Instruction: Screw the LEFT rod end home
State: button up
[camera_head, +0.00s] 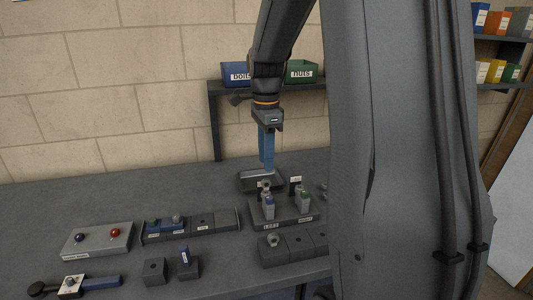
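My gripper (267,165) hangs fingers-down above the back of the grey bench, with its blue fingers seen nearly edge-on. Whether they are open or shut is unclear, and I see nothing clearly held in them. In front of and below them stands a dark fixture block (288,219) with labels that seem to read left and right. On its left side is a small upright piece with a blue part (269,210), with a small pale metal end (265,185) just behind it. On its right side is a similar piece with a green top (303,197). Thread details are too small to tell.
A shallow tray (245,184) lies behind the fixture. My arm hides the right side.

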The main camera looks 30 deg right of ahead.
aim_at(266, 179)
jog(key=shift+f+m, duration=0.1)
jog(key=shift+m, duration=0.3)
notch_tip(266, 179, down, 5)
jog(key=b, duration=0.4)
jog(key=shift+f+b, duration=0.4)
jog(key=shift+f, duration=0.5)
jog(key=m+p, duration=0.1)
jog(key=m, duration=0.3)
jog(key=shift+m+p, duration=0.3)
jog(key=shift+p, duration=0.1)
jog(key=m+p, duration=0.1)
jog(key=m, duration=0.3)
jog(key=n+p, duration=0.2)
jog(key=n, duration=0.1)
jog(key=shift+r+n, duration=0.1)
jog(key=shift+n, duration=0.2)
jog(key=n+p, duration=0.2)
jog(key=n, duration=0.3)
jog(key=shift+c, duration=0.4)
